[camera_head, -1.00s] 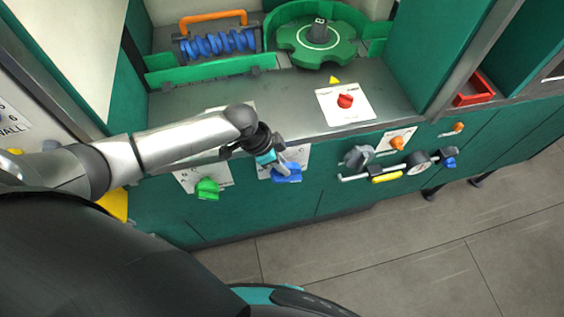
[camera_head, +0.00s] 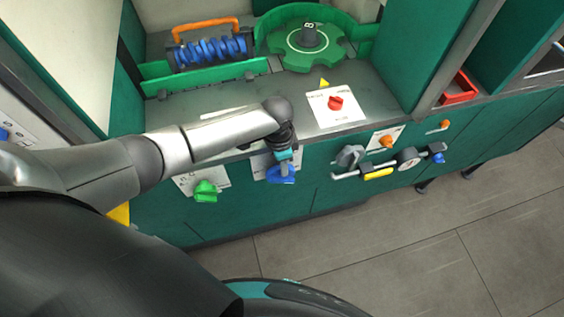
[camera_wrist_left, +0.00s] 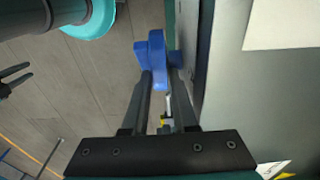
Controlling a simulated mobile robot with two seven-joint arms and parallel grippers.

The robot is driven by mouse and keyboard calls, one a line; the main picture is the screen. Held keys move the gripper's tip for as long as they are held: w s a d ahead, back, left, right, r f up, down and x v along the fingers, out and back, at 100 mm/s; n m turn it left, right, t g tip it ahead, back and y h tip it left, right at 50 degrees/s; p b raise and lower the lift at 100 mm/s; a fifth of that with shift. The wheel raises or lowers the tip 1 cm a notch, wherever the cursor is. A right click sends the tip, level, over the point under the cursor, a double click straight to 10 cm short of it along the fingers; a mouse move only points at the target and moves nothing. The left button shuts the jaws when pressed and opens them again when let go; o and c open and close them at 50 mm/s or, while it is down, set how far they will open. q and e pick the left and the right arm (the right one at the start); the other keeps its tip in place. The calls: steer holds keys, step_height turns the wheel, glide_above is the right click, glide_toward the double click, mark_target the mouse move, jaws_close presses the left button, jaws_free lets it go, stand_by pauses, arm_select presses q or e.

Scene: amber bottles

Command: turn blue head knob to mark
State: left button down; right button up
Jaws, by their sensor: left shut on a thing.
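The blue knob (camera_head: 282,174) sits on a white label plate (camera_head: 264,171) on the green front panel, below the counter edge. My left gripper (camera_head: 285,163) reaches down to it from above and is shut on its grip. In the left wrist view the blue knob (camera_wrist_left: 152,58) shows between and beyond the two fingers of my left gripper (camera_wrist_left: 160,85). The plate's mark is mostly hidden by the arm and too small to read.
A green knob (camera_head: 205,191) is left of the blue one. A red knob (camera_head: 336,103) is on the counter. The floor (camera_head: 380,240) in front is clear.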

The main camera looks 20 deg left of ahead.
arm_select(q)
steer(key=c, duration=1)
jaws_free()
steer(key=r, duration=0.5)
steer(key=r+p, duration=0.1)
steer(key=r, duration=0.4)
steer(key=a+r, duration=0.1)
steer(key=r, duration=0.4)
steer(key=shift+s+r, duration=0.1)
steer(key=shift+s, duration=0.2)
steer(key=shift+d, duration=0.1)
